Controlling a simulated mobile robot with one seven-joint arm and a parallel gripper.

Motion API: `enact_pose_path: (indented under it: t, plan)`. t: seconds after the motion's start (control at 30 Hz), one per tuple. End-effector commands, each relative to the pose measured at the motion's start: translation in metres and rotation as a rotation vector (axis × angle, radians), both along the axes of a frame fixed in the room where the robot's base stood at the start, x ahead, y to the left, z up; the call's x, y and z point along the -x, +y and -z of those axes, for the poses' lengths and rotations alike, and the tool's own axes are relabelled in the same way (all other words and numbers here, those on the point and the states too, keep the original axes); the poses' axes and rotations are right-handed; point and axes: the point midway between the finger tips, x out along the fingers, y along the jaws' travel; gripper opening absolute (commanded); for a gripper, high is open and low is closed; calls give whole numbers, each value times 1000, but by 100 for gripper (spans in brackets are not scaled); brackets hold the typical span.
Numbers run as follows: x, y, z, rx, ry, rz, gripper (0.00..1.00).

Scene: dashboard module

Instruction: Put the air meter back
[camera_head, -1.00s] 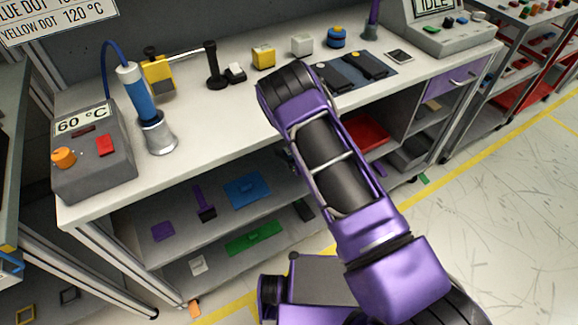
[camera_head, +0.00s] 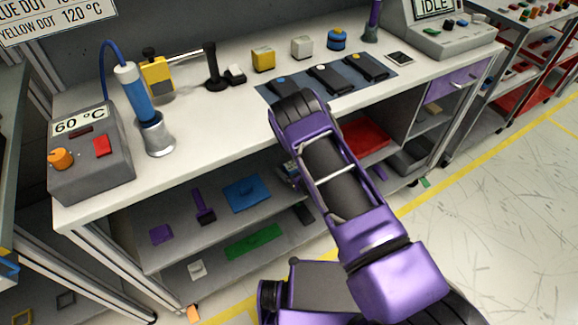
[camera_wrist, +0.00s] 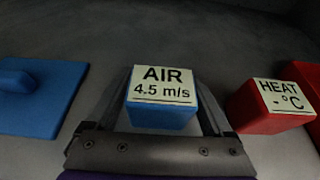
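The air meter (camera_wrist: 162,100) is a small blue block with a white label reading "AIR 4.5 m/s". In the wrist view it stands upright on a grey surface, in the middle. My gripper (camera_wrist: 164,95) is around it, one finger at its left and one at its right. The fingers look spread, with dark gaps beside the block; I cannot tell whether either finger touches it. In the head view my gripper is hidden below the bench edge, behind my purple arm.
A red heat meter (camera_wrist: 270,104) stands close to the right finger. A flat blue piece with a handle (camera_wrist: 36,95) lies at the left. Above, the workbench (camera_head: 215,125) carries a 60 °C station (camera_head: 90,155), a dark mat (camera_head: 300,97) and small blocks. The shelf lies under the benchtop.

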Motion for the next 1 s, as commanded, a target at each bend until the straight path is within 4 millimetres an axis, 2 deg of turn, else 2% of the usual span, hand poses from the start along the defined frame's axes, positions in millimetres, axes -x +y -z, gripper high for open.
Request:
enact_pose_path:
  t: [0.07,0.4,0.57,0.8,1.0]
  plan:
    - [0,0,0,0,0,0,100]
    - [2,-1,-5,0,0,-1,100]
    - [23,-15,-16,2,2,0,100]
    - [63,-43,-35,3,3,1,100]
    - [85,-57,-46,1,2,0,100]
